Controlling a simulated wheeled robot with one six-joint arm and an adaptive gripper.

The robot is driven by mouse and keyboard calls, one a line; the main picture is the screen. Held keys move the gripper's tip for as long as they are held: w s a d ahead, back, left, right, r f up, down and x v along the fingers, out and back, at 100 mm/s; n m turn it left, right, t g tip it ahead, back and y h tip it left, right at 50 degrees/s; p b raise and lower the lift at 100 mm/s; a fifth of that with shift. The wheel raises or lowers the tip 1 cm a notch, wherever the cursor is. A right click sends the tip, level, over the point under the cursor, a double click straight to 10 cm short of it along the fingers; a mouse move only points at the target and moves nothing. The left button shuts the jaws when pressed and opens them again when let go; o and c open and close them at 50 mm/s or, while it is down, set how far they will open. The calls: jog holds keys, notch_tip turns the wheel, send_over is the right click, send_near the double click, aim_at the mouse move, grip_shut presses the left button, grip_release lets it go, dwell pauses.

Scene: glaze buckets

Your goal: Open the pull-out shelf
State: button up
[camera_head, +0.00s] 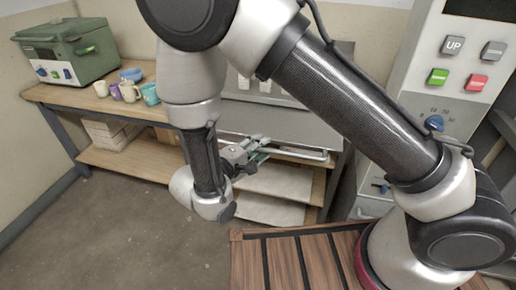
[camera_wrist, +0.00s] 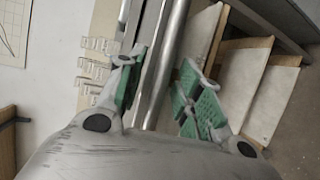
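In the wrist view the handle (camera_wrist: 170,65) runs lengthwise between the two green-padded fingers of my gripper (camera_wrist: 163,88). The fingers are spread, with a gap between the right finger and the bar; whether the left one touches it I cannot tell. In the head view my gripper (camera_head: 247,154) is at the left part of the handle. My arm hides part of the shelf.
A wooden bench (camera_head: 65,97) at left carries a green machine (camera_head: 68,50) and several mugs (camera_head: 130,92). Pale boards (camera_head: 275,182) lie on lower shelves below the handle. A control panel (camera_head: 455,70) stands at right. The floor (camera_head: 120,230) at front left is clear.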

jog(key=shift+c, duration=0.3)
grip_shut()
jog(key=shift+s, duration=0.1)
jog(key=s, duration=0.1)
jog(key=s+a, duration=0.1)
jog(key=s, duration=0.1)
jog(key=s+a, duration=0.1)
jog(key=s, duration=0.1)
jog(key=shift+o, duration=0.3)
grip_release()
jog(key=v, duration=1.1)
jog(key=shift+s+a, duration=0.25)
jog(key=shift+s, duration=0.05)
